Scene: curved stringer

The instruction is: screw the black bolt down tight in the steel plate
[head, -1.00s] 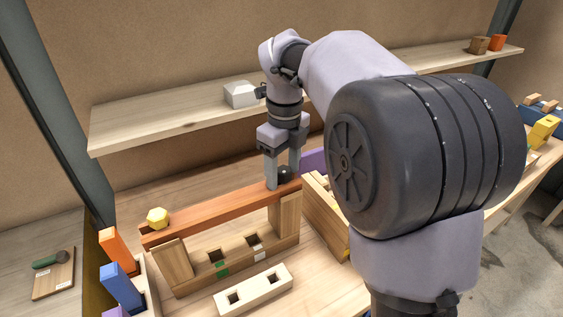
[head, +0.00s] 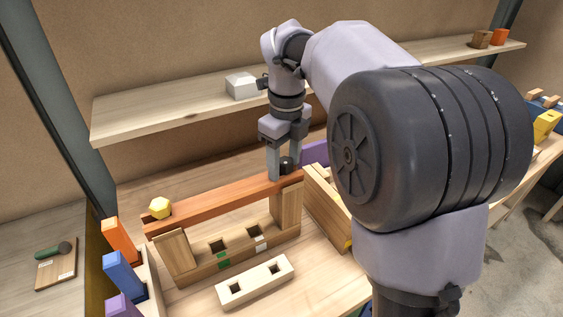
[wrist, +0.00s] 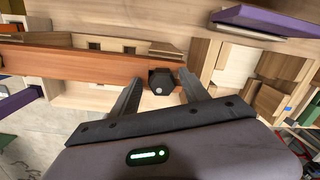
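The black hex-headed bolt (head: 287,164) stands at the right end of a reddish-brown beam. It shows in the wrist view (wrist: 161,81) with its head facing the camera. My gripper (head: 283,166) points down over that end of the beam, one finger on each side of the bolt. In the wrist view my gripper's fingertips (wrist: 160,73) straddle the bolt head, with a small gap seen on both sides. My gripper looks open. I see no steel plate; the beam (head: 222,202) under the bolt looks like wood. The bolt's shank is hidden.
A pale block with two square holes (head: 254,281) lies in front. Coloured blocks (head: 118,240) stand at left. Yellow-wood boards (head: 327,207) stand right of the beam. A shelf (head: 180,111) runs behind my arm.

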